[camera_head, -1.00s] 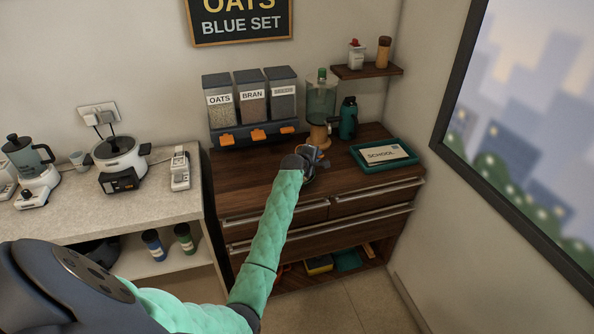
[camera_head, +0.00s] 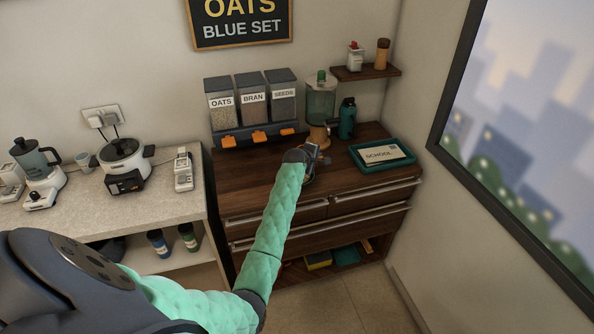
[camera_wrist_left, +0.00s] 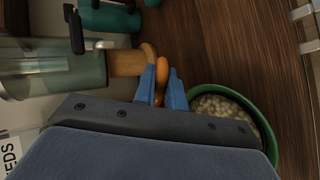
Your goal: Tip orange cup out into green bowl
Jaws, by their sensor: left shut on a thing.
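My left gripper (camera_head: 320,156) is above the dark wooden counter; in the wrist view its blue fingers (camera_wrist_left: 162,88) are shut on the orange cup (camera_wrist_left: 161,71). Only a narrow orange part of the cup shows between and beyond the fingers; its mouth, contents and tilt cannot be made out. The green bowl (camera_wrist_left: 272,138) is in the wrist view at lower right, beside the fingers, partly covered by the gripper body. Pale round pieces lie in it. In the head view the gripper and arm mostly hide the cup and bowl. My right gripper is out of view.
A clear dispenser with a wooden base (camera_head: 319,134) and a teal flask (camera_head: 347,118) stand just behind the gripper. A teal tray (camera_head: 366,168) with a card is to the right. OATS, BRAN and SEEDS bins (camera_head: 252,100) stand at back left. The counter's left part is clear.

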